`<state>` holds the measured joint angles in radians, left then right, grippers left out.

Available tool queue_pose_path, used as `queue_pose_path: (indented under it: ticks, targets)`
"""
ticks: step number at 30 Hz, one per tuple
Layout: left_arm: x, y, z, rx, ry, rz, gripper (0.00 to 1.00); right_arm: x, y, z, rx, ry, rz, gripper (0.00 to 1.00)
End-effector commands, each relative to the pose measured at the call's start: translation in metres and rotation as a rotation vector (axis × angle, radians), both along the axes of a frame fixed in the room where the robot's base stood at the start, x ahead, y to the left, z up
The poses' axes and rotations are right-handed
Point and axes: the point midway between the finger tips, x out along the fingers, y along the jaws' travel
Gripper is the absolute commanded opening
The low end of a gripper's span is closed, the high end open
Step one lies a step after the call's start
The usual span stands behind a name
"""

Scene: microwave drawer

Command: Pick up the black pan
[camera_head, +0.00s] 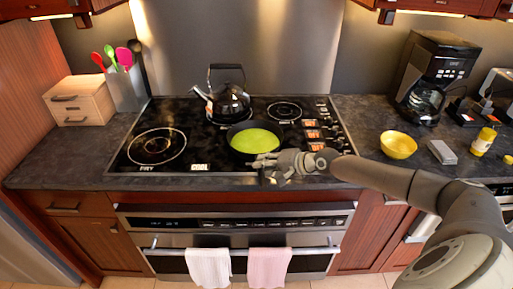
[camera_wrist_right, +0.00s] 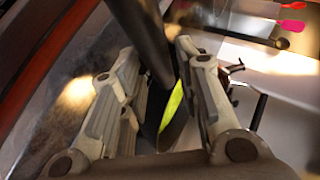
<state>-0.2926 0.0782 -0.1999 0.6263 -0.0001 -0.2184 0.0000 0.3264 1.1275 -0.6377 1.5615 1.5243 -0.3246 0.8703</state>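The black pan (camera_head: 233,136) with a bright green inside sits on the front middle of the black cooktop (camera_head: 205,163). My right gripper (camera_head: 262,163) is at the pan's near side, by the cooktop's front edge. In the right wrist view, my right gripper (camera_wrist_right: 157,62) has its two fingers apart. A dark bar, which looks like the pan's handle (camera_wrist_right: 143,35), runs in the space between them, and a strip of the green inside (camera_wrist_right: 172,104) shows behind. I cannot tell whether either finger touches the handle. My left gripper is not in view.
A black kettle (camera_head: 232,101) stands behind the pan. A yellow bowl (camera_head: 398,145), a grey block (camera_head: 441,152) and a coffee maker (camera_head: 437,66) are on the right counter. A wooden box (camera_head: 78,101) and a utensil holder (camera_head: 127,90) stand left. Towels (camera_head: 209,267) hang below.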

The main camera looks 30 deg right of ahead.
Motion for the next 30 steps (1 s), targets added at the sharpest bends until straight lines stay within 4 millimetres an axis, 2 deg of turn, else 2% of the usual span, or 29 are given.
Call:
queue_pose_path:
  ticks: [1,6,15,17,23,30]
  targets:
    - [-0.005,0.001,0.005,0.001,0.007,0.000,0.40,0.005,0.004,-0.001,0.003,-0.001,0.000,0.31]
    - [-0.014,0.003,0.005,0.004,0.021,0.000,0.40,0.018,0.008,-0.011,0.001,-0.002,-0.001,0.31]
    - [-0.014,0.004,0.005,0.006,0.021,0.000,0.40,0.020,0.009,-0.014,-0.002,-0.001,0.001,0.31]
    - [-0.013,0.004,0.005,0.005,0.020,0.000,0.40,0.020,0.009,-0.014,-0.001,0.000,0.001,0.26]
    - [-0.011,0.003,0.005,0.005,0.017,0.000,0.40,0.020,0.009,-0.014,-0.001,0.000,0.001,0.00]
    - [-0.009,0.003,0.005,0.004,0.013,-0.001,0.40,0.020,0.009,-0.014,-0.001,0.000,0.001,0.00]
